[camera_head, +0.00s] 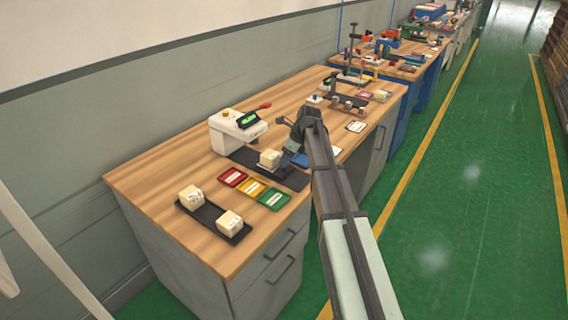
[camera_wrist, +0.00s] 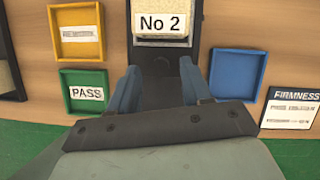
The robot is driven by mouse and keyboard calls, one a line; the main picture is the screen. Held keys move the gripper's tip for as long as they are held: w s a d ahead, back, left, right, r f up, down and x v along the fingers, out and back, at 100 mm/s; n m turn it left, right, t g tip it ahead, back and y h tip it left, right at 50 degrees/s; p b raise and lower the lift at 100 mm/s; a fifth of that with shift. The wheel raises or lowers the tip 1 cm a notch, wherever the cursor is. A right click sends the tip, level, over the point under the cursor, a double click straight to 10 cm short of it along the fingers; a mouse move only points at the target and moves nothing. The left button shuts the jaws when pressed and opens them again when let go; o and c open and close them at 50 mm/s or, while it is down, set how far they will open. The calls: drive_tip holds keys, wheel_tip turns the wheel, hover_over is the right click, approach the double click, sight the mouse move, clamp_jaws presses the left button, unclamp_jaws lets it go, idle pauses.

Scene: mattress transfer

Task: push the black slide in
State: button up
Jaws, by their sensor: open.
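The black slide (camera_head: 288,178) is a flat dark strip running out from the white machine (camera_head: 232,132) across the wooden table. A cream block (camera_head: 269,158) sits on it; in the wrist view the block (camera_wrist: 163,24) bears a "No 2" label. In the wrist view, the near part of the slide (camera_wrist: 162,68) shows between my two blue-grey fingers. My gripper (camera_wrist: 160,82) is open, with one finger to each side of the slide and nothing between the tips but the view of it. I cannot tell whether the fingers touch it. The machine has a green-lit display.
Red (camera_head: 232,177), yellow (camera_head: 252,188) and green (camera_head: 274,199) trays lie left of the slide. A blue tray (camera_wrist: 237,76) and a "FIRMNESS" card (camera_wrist: 290,108) lie right. A black board (camera_head: 213,218) with two cream blocks is near the table's front.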

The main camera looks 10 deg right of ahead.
drive_tip(key=shift+x, duration=1.5)
clamp_jaws()
